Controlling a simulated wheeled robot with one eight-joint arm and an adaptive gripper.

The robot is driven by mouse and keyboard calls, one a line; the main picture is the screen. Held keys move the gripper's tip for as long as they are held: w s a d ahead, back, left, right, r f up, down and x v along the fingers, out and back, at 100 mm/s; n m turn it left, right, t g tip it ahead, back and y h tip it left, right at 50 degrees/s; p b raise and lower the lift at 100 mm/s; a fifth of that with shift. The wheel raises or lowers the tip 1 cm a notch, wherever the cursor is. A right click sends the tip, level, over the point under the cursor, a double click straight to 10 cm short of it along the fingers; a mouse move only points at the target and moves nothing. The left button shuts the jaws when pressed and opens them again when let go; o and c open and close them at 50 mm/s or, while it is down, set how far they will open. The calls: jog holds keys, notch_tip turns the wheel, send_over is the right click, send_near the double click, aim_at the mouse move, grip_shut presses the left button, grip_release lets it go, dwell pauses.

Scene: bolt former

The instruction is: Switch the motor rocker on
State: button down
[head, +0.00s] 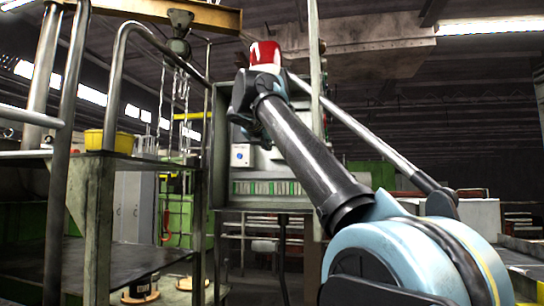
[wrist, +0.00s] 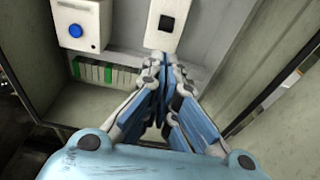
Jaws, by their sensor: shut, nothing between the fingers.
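The motor rocker (wrist: 167,23) is a small black switch on a pale upright plate (wrist: 163,45), at the top middle of the wrist view. Its on or off position cannot be told. My gripper (wrist: 166,64) is shut and empty. Its blue-padded fingers point at the plate, and in the picture their tips lie just below the rocker. I cannot tell whether the tips touch the plate. In the head view my arm reaches to the open cabinet (head: 218,125) and hides the rocker.
A white box with a blue round button (wrist: 76,31) is left of the rocker; it also shows in the head view (head: 241,155). A green-and-white terminal row (wrist: 105,73) runs below. Cabinet walls (wrist: 235,70) flank my gripper. A railing (head: 112,80) stands at left.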

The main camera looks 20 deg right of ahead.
jog(key=x, duration=1)
dwell(0.6)
jog(key=shift+a+r, duration=0.1)
jog(key=shift+a, duration=0.1)
jog(key=shift+d, duration=0.1)
